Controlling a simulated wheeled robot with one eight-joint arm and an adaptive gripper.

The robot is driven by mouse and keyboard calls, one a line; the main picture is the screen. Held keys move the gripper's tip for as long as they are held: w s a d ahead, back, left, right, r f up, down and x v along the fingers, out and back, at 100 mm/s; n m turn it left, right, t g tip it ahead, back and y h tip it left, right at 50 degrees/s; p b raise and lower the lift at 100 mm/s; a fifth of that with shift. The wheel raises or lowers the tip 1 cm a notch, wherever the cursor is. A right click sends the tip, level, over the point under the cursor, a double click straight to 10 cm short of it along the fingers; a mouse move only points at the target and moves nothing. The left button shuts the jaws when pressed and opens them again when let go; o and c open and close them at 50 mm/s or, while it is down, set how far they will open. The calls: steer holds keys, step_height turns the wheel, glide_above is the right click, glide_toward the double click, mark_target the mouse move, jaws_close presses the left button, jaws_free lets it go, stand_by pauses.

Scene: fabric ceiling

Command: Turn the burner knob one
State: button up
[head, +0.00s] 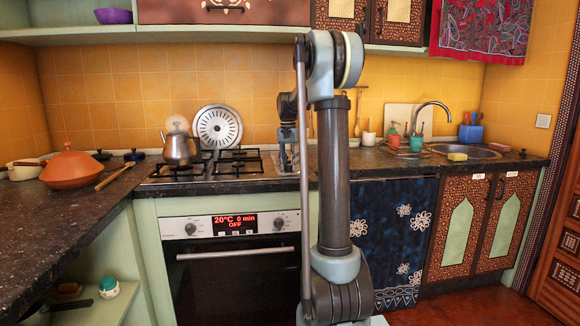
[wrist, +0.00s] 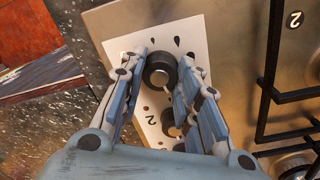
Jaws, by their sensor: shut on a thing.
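A dark round burner knob (wrist: 160,71) with a lighter cap stands on a white control plate (wrist: 118,46) in the wrist view. My gripper (wrist: 164,60) has a finger on each side of this knob and is shut on it. A second dark knob (wrist: 173,122) sits just below it, with a printed "2" beside it. No number for the held knob is readable. In the head view my gripper (head: 288,158) is at the right end of the gas hob (head: 208,170), partly behind my arm, and the knobs are too small to make out.
A metal kettle (head: 180,148) stands on the hob's left, with a round perforated metal plate (head: 218,127) behind it. Black pan grates (wrist: 275,75) lie right of the knobs in the wrist view. Dark counter (head: 445,160) continues right towards the sink (head: 462,149).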

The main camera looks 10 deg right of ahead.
stand_by(2.0)
steer(key=o, duration=1.1)
steer(key=shift+m, duration=0.3)
steer(key=shift+r, duration=0.1)
steer(key=r, duration=1.1)
steer(key=shift+w+a+r, duration=0.2)
steer(key=shift+a+r, duration=0.05)
steer(key=shift+r, duration=0.05)
